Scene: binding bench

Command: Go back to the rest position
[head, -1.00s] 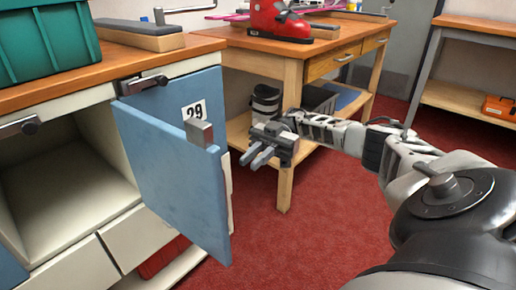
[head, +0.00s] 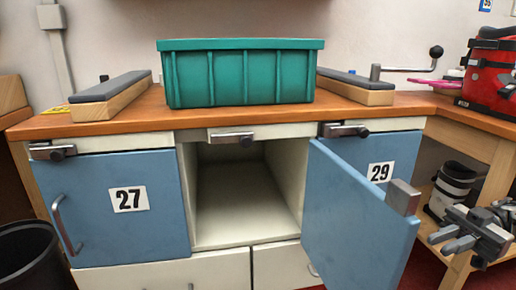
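My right gripper (head: 462,232) is at the right edge of the head view, beside the open blue door. Its two grey fingers are apart and nothing shows between them. The blue door (head: 358,215) stands swung out from the bench, with a grey handle block near its top outer corner. The gripper appears apart from the door. My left gripper is not in view.
The open compartment (head: 240,205) is empty. Door 27 (head: 115,205) is shut; a door marked 29 (head: 395,150) is behind the open door. A green crate (head: 240,75) stands on the bench top (head: 140,122). A black bin (head: 30,258) is at lower left.

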